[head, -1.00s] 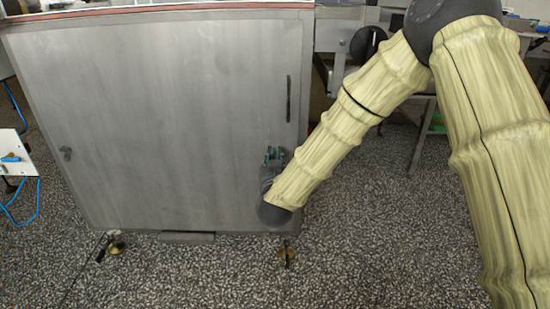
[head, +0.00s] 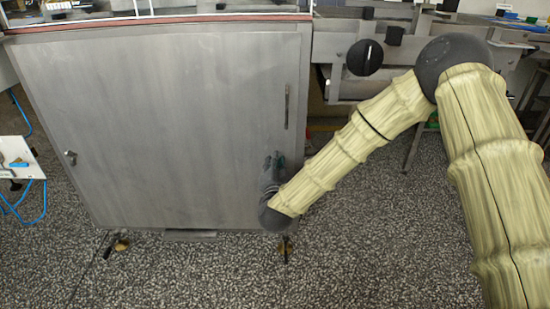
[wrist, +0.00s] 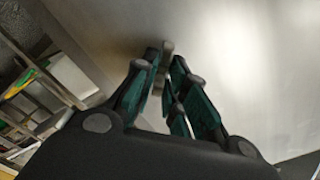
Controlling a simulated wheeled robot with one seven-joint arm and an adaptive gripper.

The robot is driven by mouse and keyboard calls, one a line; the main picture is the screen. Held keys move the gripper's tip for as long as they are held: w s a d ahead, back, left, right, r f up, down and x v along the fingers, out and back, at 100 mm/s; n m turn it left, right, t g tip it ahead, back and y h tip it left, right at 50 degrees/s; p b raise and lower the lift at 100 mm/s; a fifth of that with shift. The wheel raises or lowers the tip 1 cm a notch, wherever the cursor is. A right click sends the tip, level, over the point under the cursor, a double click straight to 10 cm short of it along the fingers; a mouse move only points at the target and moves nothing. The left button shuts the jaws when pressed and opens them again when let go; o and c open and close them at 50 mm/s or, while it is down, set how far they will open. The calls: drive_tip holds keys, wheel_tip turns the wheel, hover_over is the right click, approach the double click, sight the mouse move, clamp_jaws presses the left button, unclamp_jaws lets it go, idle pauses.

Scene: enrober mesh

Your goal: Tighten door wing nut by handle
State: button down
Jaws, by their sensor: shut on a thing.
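The grey metal door (head: 165,120) fills the left and centre of the head view. A dark vertical handle (head: 287,106) is near its right edge. My gripper (head: 274,160) is at the door's lower right, below the handle. In the wrist view the gripper (wrist: 164,72) has its teal-padded fingers around a small pale metal piece, the wing nut (wrist: 167,48), at the door face. The fingers hide most of the nut, so its wing angle is unclear. In the head view, my gripper and wrist cover the nut.
Another small metal fastener (head: 70,157) is on the door's left side. A black round knob (head: 365,57) is on the machine frame to the right. Speckled floor (head: 370,240) is open below the door.

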drive_tip(key=shift+d+f+m+p, duration=0.15)
drive_tip(key=shift+m+p, duration=0.55)
drive_tip(key=shift+m, duration=1.4)
drive_tip(key=shift+f+m+p, duration=0.1)
drive_tip(key=shift+m+p, duration=0.6)
drive_tip(key=shift+m, duration=1.4)
drive_tip(key=c, duration=1.5)
unclamp_jaws()
drive_tip(key=s, duration=1.2)
drive_tip(key=shift+f, duration=0.1)
